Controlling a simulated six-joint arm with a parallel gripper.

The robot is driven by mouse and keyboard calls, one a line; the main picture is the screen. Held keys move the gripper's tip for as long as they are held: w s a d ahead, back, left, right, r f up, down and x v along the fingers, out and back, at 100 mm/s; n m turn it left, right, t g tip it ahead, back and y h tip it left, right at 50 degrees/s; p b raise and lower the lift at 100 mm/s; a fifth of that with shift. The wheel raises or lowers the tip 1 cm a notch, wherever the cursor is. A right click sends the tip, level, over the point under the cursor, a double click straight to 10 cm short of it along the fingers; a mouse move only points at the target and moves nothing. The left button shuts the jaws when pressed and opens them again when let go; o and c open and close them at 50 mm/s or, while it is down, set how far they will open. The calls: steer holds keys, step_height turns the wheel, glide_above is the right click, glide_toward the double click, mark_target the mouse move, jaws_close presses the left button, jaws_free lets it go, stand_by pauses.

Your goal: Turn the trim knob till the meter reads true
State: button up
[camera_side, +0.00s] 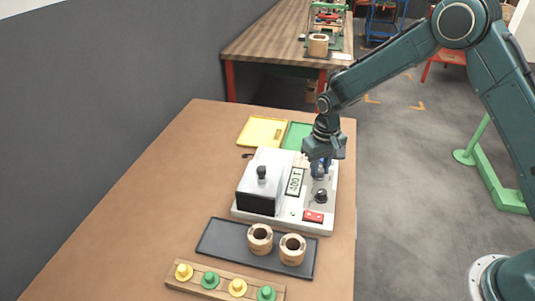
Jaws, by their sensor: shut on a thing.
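The test meter (247,219) is a pale box with a dark front window and a black knob on top, standing on the brown table. A light display panel (295,182) beside it shows dark digits, turned sideways and too small to read surely. My gripper (319,174) points down over the right part of the unit, behind a black round knob (320,196). It is shut on what seems to be the trim knob, which the fingers mostly hide.
A dark tray (220,239) with two coils (260,239) (292,249) lies in front of the unit. Nearer is a wooden rack (222,291) with yellow and green pegs. Yellow (262,131) and green (297,135) trays lie behind. The table's left side is clear.

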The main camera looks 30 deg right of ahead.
mark_target(320, 169)
steer(key=shift+n, duration=1.1)
steer(key=o, duration=1)
steer(key=shift+r, duration=0.1)
step_height(320, 169, up, 14)
steer(key=shift+f, duration=0.15)
